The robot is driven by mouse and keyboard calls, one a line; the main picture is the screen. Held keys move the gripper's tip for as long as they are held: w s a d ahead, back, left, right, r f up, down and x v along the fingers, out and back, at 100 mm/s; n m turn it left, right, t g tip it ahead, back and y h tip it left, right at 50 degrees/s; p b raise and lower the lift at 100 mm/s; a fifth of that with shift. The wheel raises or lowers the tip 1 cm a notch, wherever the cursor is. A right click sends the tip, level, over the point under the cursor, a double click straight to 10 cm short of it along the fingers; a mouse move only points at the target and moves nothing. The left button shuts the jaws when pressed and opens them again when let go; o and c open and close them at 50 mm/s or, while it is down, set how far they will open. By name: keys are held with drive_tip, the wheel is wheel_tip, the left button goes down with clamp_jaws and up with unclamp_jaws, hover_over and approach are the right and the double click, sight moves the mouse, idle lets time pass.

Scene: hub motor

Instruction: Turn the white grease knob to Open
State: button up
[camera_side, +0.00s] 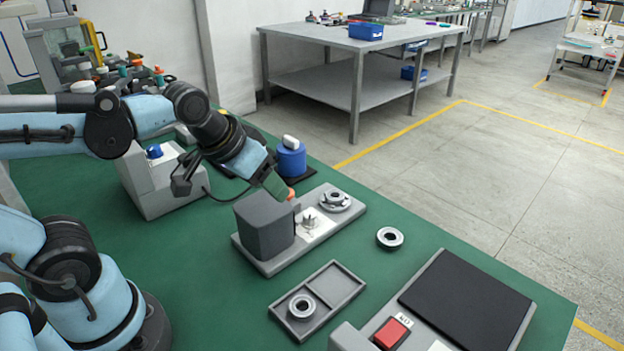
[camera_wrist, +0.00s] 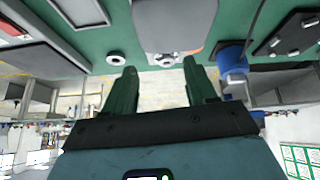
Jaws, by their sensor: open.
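The white knob (camera_side: 290,141) sits on top of a blue cylinder (camera_side: 292,162) on a dark base, behind my gripper in the side view. I cannot read any Open mark on it. The blue cylinder also shows right of my fingers in the wrist view (camera_wrist: 232,62). My gripper (camera_side: 284,190) is tilted down near the grey block, to the front of the blue cylinder and apart from the knob. In the wrist view its two dark green fingers (camera_wrist: 160,68) are spread with nothing between them.
A grey block (camera_side: 264,226) stands on a grey plate below my gripper, with a ringed part (camera_side: 335,201) beside it. A loose ring (camera_side: 390,237), a tray (camera_side: 345,283) holding another ring, and a red button (camera_side: 391,333) lie nearer. A grey box with a blue knob (camera_side: 154,152) stands left.

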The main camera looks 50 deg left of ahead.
sight(310, 215)
drive_tip(key=w+n, duration=0.1)
drive_tip(key=w+r+n+g, duration=0.1)
drive_tip(key=w+n+g, duration=0.1)
drive_tip(key=w, duration=0.1)
drive_tip(key=shift+d+r, duration=0.1)
drive_tip(key=shift+r, duration=0.2)
drive_tip(key=shift+w+f+n+g, duration=0.85)
drive_tip(key=shift+w+n+g, duration=1.5)
drive_tip(key=shift+w, duration=0.7)
wheel_tip(310, 215, down, 12)
drive_tip(key=shift+d+r, duration=0.1)
clamp_jaws()
